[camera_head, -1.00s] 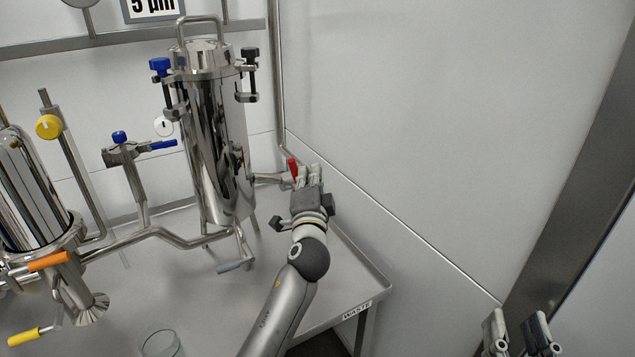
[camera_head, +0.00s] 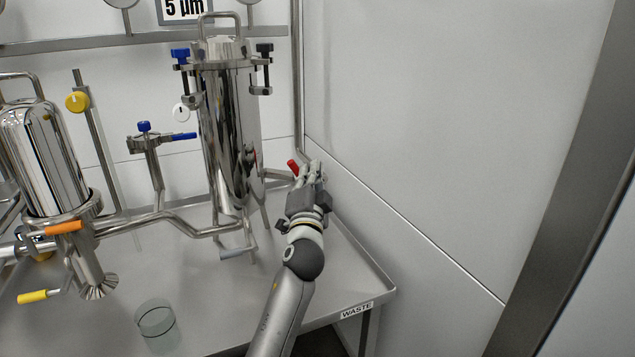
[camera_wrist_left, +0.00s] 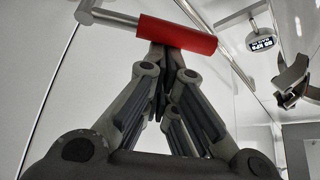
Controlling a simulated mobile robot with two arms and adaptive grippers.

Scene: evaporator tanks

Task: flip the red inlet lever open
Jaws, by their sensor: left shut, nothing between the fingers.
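The red lever (camera_head: 293,167) sits on a steel pipe at the lower right of the tall polished tank (camera_head: 230,140). In the left wrist view the red handle (camera_wrist_left: 178,34) lies across the top, on a metal stem to its left. My left gripper (camera_head: 315,172) is just right of the red lever, near the wall. In the left wrist view its fingertips (camera_wrist_left: 166,55) are together and empty, at the lower edge of the red handle. I cannot tell whether they touch it. My right gripper is out of view.
Blue (camera_head: 182,136), orange (camera_head: 62,228) and yellow (camera_head: 33,296) handles stand to the left. A glass beaker (camera_head: 157,324) is on the steel table (camera_head: 205,290). The white wall (camera_head: 420,150) is close on the right. A round gauge (camera_wrist_left: 262,42) shows in the wrist view.

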